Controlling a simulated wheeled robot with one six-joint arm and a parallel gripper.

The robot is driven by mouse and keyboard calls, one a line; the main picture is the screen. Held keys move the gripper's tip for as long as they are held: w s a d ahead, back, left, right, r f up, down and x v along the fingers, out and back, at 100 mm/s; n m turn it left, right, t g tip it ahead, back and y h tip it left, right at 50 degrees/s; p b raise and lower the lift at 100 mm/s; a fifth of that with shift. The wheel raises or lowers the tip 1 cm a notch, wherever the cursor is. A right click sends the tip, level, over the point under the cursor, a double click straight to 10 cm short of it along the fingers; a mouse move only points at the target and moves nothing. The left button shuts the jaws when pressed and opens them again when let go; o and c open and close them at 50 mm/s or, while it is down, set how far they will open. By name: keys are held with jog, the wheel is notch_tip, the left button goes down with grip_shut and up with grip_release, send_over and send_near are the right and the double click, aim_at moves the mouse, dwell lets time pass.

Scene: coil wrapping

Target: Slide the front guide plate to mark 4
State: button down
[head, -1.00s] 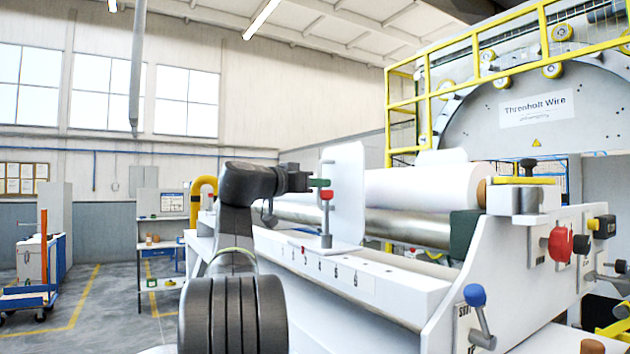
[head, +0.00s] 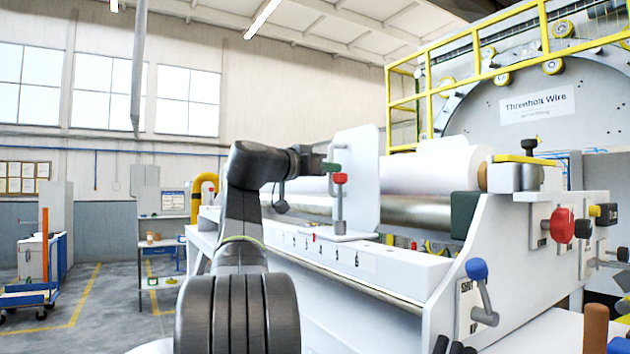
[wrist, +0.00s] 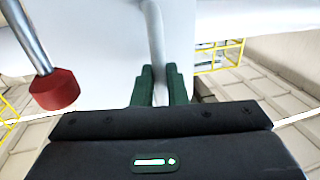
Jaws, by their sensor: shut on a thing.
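The front guide plate (head: 366,170) is an upright white panel on the front rail. A grey post with a red knob (head: 340,178) stands on its foot (head: 345,238). A small red pointer (head: 314,237) at the foot lies over the middle of the number scale (head: 333,252); the digits are too small to read surely. My gripper (head: 332,168) is at the left side of the plate, behind the red knob. In the wrist view my green fingers (wrist: 157,86) are shut on the plate's pale upright bar (wrist: 157,40), with the red knob (wrist: 54,90) to the left.
A white roll (head: 435,168) and a steel roller (head: 415,209) lie behind the plate. The right end frame carries a blue-knobbed lever (head: 477,269) and a red knob (head: 562,225). The rail top right of the plate (head: 420,262) looks clear.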

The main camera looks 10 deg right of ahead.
jog(key=shift+s+d, duration=0.2)
jog(key=shift+s, duration=0.3)
jog(key=shift+s+d, duration=0.2)
jog(key=shift+s, duration=0.25)
jog(key=c, duration=1.6)
grip_release()
jog(key=shift+w, duration=0.1)
jog(key=shift+o, duration=0.2)
jog(key=shift+a, duration=0.1)
jog(key=shift+a, duration=0.1)
jog(key=b+v, duration=0.4)
jog(key=v, duration=1)
jog(key=shift+a, duration=0.4)
